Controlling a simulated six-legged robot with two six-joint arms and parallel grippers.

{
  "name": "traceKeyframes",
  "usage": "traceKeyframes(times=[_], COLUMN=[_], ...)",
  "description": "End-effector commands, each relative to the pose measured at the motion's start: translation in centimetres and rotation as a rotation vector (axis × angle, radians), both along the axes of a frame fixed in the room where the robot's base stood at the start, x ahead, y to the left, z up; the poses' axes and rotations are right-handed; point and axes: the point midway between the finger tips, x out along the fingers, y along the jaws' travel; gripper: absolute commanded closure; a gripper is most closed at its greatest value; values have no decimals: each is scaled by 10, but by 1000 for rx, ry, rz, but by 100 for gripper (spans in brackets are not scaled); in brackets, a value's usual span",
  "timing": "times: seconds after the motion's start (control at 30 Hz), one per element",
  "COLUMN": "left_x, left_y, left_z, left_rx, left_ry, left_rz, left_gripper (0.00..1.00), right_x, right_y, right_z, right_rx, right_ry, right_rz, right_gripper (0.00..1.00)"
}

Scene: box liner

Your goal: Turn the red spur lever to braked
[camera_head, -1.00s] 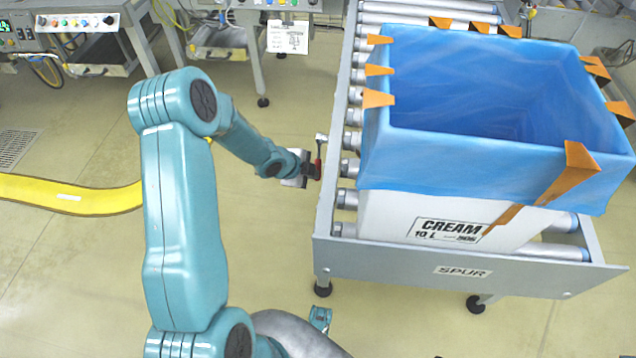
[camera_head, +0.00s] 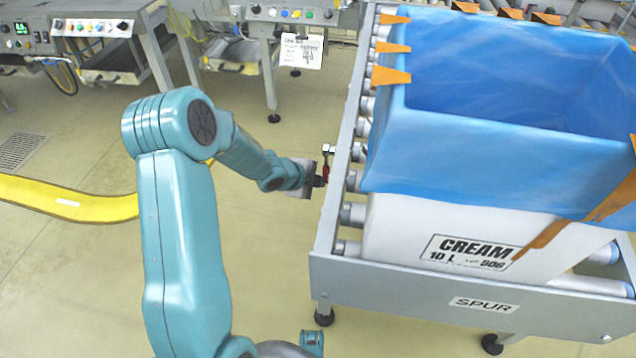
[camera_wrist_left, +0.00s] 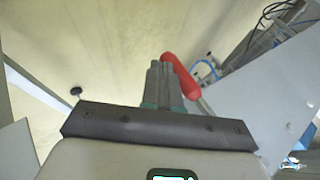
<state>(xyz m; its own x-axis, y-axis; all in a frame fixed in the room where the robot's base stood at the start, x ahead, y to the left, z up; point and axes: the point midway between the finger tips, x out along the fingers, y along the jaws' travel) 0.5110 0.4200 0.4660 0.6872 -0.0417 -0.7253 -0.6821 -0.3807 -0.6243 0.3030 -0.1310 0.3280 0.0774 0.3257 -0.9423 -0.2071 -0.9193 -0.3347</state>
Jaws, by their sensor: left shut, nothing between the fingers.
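The red spur lever (camera_head: 326,172) stands at the left side rail of the SPUR roller conveyor, with a pale metal piece at its top. In the left wrist view the red lever (camera_wrist_left: 182,76) shows as a rounded red handle just right of my fingertips. My left gripper (camera_head: 318,181) is shut with nothing between its fingers, right beside the lever. In the left wrist view the closed fingers (camera_wrist_left: 162,84) are close against the handle; whether they touch I cannot tell. My right gripper is not in view.
The conveyor (camera_head: 420,290) carries a white CREAM box (camera_head: 400,225) with a blue liner (camera_head: 480,155) and orange clips. A yellow floor hose (camera_head: 70,202) lies at the left. Workbenches stand at the back. The floor left of the conveyor is open.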

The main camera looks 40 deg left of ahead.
Motion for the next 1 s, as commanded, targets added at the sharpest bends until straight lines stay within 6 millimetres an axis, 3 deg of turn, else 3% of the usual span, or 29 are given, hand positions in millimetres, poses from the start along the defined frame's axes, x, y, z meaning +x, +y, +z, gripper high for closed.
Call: traceKeyframes(times=[1.0], left_x=[1], left_y=[-8], left_z=[-3], left_rx=[-1], left_ry=[0], left_rz=[-2], left_gripper=[100], right_x=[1], right_y=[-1], right_z=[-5], right_rx=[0], right_ry=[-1], right_rz=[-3], right_gripper=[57])
